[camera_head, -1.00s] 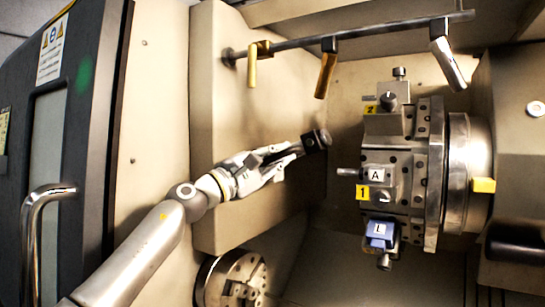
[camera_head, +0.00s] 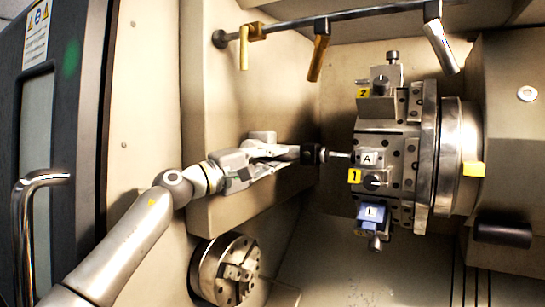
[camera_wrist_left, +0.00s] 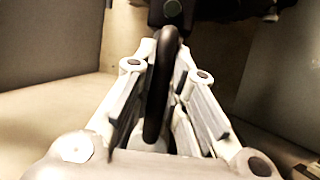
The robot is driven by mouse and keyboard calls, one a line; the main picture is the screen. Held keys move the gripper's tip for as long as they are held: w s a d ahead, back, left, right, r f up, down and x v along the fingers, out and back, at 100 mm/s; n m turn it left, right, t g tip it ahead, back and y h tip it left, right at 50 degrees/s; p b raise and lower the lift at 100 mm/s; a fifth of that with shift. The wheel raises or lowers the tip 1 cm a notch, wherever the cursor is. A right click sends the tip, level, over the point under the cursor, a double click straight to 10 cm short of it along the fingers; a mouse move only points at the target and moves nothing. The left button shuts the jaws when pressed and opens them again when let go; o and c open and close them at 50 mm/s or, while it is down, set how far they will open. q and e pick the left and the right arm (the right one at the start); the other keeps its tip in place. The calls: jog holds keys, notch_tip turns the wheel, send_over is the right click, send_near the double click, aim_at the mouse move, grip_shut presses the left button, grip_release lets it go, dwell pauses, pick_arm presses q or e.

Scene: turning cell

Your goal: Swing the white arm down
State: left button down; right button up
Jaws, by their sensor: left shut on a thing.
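The white arm (camera_head: 443,46) hangs from the right part of a metal rail (camera_head: 340,20) at the top of the head view, its lower end slanting down to the right. My left gripper (camera_head: 286,153) is well below and left of it, near the turret. It is shut on a dark tool with a black square head (camera_head: 313,154); the tool's black handle (camera_wrist_left: 160,85) shows between the fingers in the left wrist view. The head is at the tip of a thin metal pin (camera_head: 340,156) on the turret; I cannot tell whether they touch. My right gripper is not in view.
A yellow arm (camera_head: 243,48) and an orange arm (camera_head: 318,58) hang from the same rail. The turret (camera_head: 395,150) with labelled blocks fills the right centre. A chuck (camera_head: 228,268) is below my left arm. A dark door with a handle (camera_head: 25,220) is at left.

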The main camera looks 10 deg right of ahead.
pick_arm(q)
jog(key=shift+f, duration=0.3)
jog(key=c, duration=1.7)
grip_release()
jog(key=shift+r, duration=0.1)
jog(key=v, duration=1.2)
